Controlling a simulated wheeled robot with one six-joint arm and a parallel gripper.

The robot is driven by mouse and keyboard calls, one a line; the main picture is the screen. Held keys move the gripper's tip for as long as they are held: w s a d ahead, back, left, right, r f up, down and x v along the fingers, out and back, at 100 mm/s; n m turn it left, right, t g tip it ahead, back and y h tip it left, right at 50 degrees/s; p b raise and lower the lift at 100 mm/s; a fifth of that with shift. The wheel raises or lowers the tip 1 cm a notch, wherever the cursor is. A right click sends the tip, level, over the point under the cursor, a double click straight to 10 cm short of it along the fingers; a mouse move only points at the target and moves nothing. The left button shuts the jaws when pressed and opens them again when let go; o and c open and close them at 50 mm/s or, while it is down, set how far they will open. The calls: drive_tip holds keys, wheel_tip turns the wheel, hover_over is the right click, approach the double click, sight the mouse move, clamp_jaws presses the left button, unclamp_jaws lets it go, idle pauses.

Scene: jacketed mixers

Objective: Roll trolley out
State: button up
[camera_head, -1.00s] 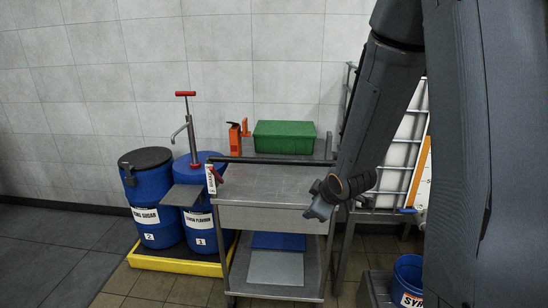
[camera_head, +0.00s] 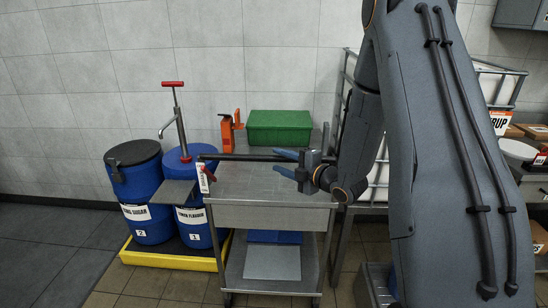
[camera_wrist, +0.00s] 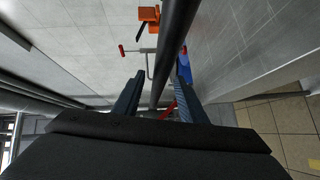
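The trolley is a steel cart with a bare top (camera_head: 275,181), a pale lower shelf and a black handle bar (camera_head: 240,157) along the far edge of its top. My gripper (camera_head: 278,163) is at the right part of this bar, its blue fingers apart and pointing left. In the wrist view the black bar (camera_wrist: 176,45) runs between the two open fingers, with a gap on at least the left side. I cannot tell whether a finger touches it.
Blue drums 2 (camera_head: 148,222) and 1 (camera_head: 193,226) stand on a yellow-edged pallet (camera_head: 172,260) close left of the trolley. A red-handled pump (camera_head: 178,118) rises there. A green box (camera_head: 279,128) and an orange item (camera_head: 227,133) are behind. Floor at left is clear.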

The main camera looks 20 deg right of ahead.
drive_tip(key=shift+p+x, duration=0.35)
drive_tip(key=shift+x, duration=1.25)
clamp_jaws()
